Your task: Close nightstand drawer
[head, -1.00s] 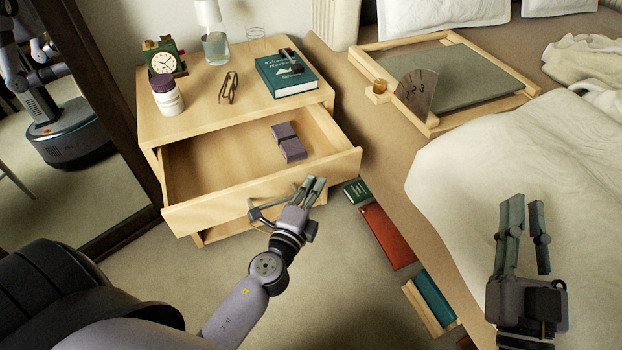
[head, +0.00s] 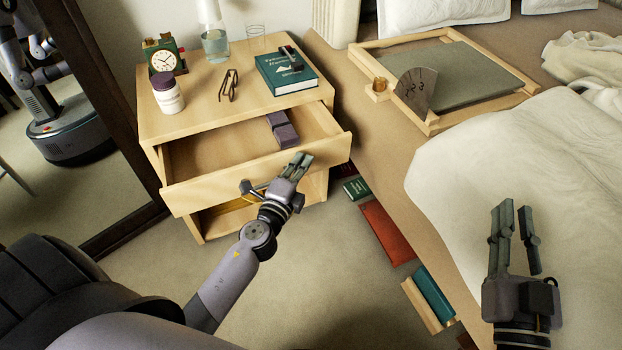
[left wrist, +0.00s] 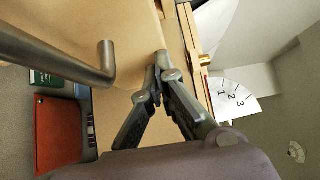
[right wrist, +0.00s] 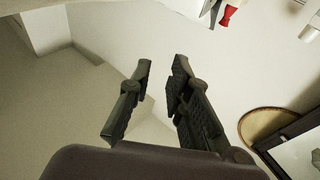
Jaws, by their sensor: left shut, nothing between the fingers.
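The wooden nightstand (head: 205,112) stands left of the bed. Its upper drawer (head: 215,190) is partly open, with a purple-grey box (head: 281,130) inside. My left gripper (head: 302,160) is shut and empty at the drawer's front, right of the bar handle (head: 250,188). In the left wrist view its fingertips (left wrist: 158,62) meet close to the wooden front, and the metal handle (left wrist: 106,62) shows beside them. Whether the fingertips touch the wood is hard to tell. My right gripper (head: 522,210) is open and empty over the bed side.
On the nightstand top are a clock (head: 161,58), a bottle (head: 168,92), glasses (head: 229,85), a carafe (head: 215,45) and a green book (head: 287,75). Several books, one red (head: 386,233), lie on the floor by the bed (head: 470,160). A mirror (head: 95,120) stands at left.

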